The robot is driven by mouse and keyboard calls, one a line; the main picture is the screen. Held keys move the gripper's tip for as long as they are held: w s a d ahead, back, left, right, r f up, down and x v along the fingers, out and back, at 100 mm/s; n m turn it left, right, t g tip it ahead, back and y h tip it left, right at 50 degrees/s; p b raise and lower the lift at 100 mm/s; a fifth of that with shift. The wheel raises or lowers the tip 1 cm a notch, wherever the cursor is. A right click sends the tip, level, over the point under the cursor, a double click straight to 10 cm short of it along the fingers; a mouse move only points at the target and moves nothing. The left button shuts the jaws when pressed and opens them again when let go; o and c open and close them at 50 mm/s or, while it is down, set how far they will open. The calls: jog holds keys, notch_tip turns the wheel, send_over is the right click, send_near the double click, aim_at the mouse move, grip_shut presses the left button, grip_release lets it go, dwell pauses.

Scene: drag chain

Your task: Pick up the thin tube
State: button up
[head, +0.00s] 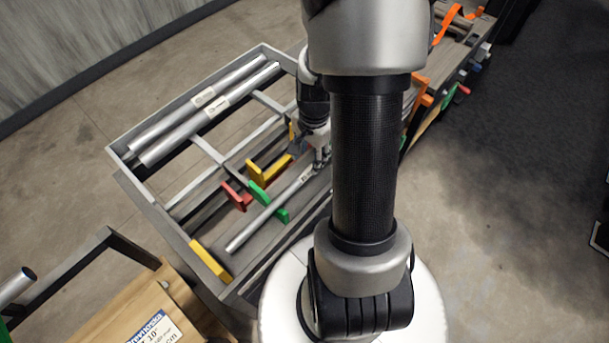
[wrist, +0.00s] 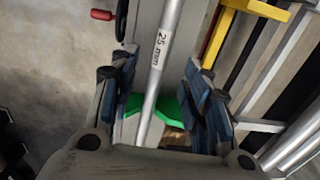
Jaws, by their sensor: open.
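The thin tube (head: 268,215) is a silver rod lying at a slant along the near side of the grey frame cart. In the wrist view the thin tube (wrist: 160,62) carries a "25 mm" label and runs between my fingers. My gripper (head: 318,160) is at the tube's far end in the head view, partly hidden by my arm. In the wrist view my gripper (wrist: 162,88) is open, with one blue-padded finger on each side of the tube and gaps between. Whether the fingertips reach down to the tube's height I cannot tell.
A green bracket (wrist: 170,110) lies under the tube. Red (head: 236,196) and yellow (head: 268,169) brackets stand close by. Two thicker tubes (head: 205,115) lie across the cart's far side. A wooden box (head: 140,312) is at the lower left. Orange parts (head: 445,24) are at the upper right.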

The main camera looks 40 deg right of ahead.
aim_at(306, 172)
jog(key=f+b, duration=0.1)
jog(key=f, duration=0.1)
jog(key=f+b, duration=0.1)
jog(key=f, duration=0.2)
jog(key=w+f+b, duration=0.1)
jog(key=f, duration=0.2)
jog(key=shift+a+f+b, duration=0.15)
jog(key=shift+b, duration=0.15)
jog(key=shift+s, duration=0.1)
jog(key=shift+c, duration=0.5)
grip_shut()
